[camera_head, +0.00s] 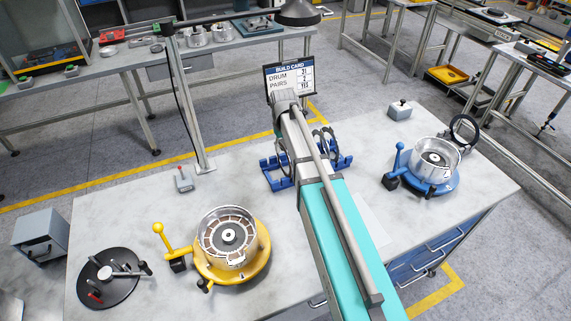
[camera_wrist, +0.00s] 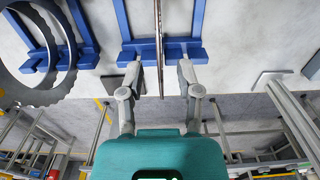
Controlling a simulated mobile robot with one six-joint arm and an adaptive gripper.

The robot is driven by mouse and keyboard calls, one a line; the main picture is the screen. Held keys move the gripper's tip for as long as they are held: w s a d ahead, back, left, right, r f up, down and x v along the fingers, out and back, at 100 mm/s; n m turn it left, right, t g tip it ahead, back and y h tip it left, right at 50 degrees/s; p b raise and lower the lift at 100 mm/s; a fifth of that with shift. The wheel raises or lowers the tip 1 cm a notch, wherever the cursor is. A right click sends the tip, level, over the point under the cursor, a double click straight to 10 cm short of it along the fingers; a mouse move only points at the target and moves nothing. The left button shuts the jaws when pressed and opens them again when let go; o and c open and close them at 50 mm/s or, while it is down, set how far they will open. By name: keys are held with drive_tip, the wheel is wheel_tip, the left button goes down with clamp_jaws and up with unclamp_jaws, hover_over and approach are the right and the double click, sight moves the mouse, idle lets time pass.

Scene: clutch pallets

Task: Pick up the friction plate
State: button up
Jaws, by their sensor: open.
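In the wrist view, a thin plate (camera_wrist: 159,45) stands upright, edge-on, in a blue rack (camera_wrist: 128,55). My gripper (camera_wrist: 160,74) is open, with one finger on each side of this plate's edge and a gap to both. Its face is hidden, so I cannot tell its kind for sure. A grey ring with a wavy outer edge (camera_wrist: 12,85) stands in the rack section to the left. In the head view, the blue rack (camera_head: 272,181) with upright rings (camera_head: 331,137) is partly hidden behind my arm, and my gripper is hidden there.
A drum (camera_head: 250,225) on a yellow fixture (camera_head: 262,262) stands left of my arm. Another drum (camera_head: 456,162) on a blue fixture (camera_head: 432,191) stands right. A build card (camera_head: 290,76) rises behind the rack. A black round tool stand (camera_head: 112,291) is at front left.

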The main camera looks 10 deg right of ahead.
drive_tip(key=shift+f+b, duration=0.3)
drive_tip(key=shift+f, duration=0.25)
drive_tip(key=shift+c, duration=0.2)
clamp_jaws()
